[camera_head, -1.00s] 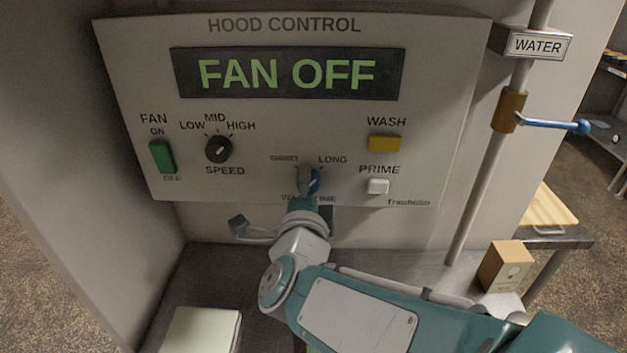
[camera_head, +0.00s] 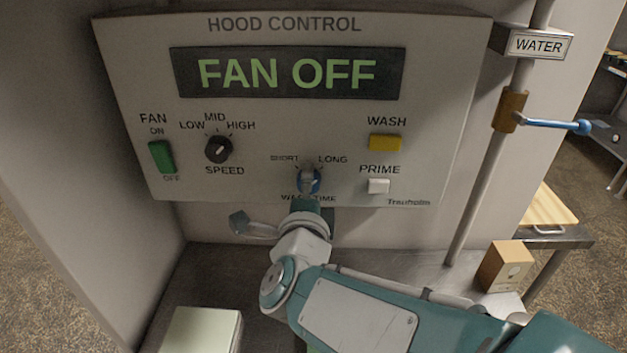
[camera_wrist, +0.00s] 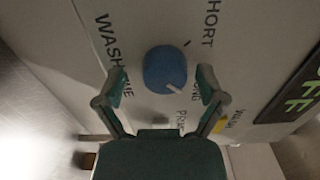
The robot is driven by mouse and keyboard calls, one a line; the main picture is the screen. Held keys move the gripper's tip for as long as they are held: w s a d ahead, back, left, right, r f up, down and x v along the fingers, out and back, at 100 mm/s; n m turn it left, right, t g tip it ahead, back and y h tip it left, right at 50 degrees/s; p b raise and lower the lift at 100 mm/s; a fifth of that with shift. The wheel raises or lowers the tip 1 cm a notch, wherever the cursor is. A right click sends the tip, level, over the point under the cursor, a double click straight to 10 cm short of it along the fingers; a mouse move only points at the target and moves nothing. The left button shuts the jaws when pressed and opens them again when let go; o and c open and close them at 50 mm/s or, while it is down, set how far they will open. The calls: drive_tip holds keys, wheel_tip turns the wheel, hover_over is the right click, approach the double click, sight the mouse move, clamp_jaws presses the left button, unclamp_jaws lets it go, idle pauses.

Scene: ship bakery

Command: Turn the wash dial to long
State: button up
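The wash dial (camera_head: 309,180) is a round blue knob low on the hood control panel, between the SHORT and LONG labels. My gripper (camera_head: 307,203) is just in front of and below it, partly covering the dial and the WASH TIME label. In the wrist view the dial (camera_wrist: 165,68) shows whole, with a white pointer line slanting to the lower right, toward the LONG side. My gripper (camera_wrist: 158,76) is open there, one finger on either side of the dial, with visible gaps and no grip on it. The right finger partly hides the LONG label.
The white PRIME button (camera_head: 378,186) and yellow WASH button (camera_head: 385,143) are right of the dial. The black speed knob (camera_head: 218,149) and green fan switch (camera_head: 161,156) are left. A blue-handled water valve (camera_head: 553,124) stands at right. The display (camera_head: 288,74) reads FAN OFF.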

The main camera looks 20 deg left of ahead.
drive_tip(key=shift+r, duration=0.1)
drive_tip(key=v, duration=1.2)
drive_tip(key=shift+a, duration=0.1)
drive_tip(key=w+d+f+n+g+y, duration=0.2)
drive_tip(key=w+d+n+g, duration=0.35)
drive_tip(key=d+n, duration=0.45)
drive_tip(key=s+d+f+n+g+h, duration=0.2)
drive_tip(key=s+d+f+g+h, duration=0.1)
drive_tip(key=d, duration=0.6)
drive_tip(key=s+d+f+n+g+h, duration=0.2)
drive_tip(key=s+d+f+g+h, duration=0.1)
drive_tip(key=d, duration=0.7)
drive_tip(key=shift+s+f+n+h, duration=0.35)
drive_tip(key=shift+s+h, duration=0.45)
drive_tip(key=shift+s, duration=0.15)
drive_tip(key=shift+d, duration=0.15)
drive_tip(key=shift+c, duration=0.2)
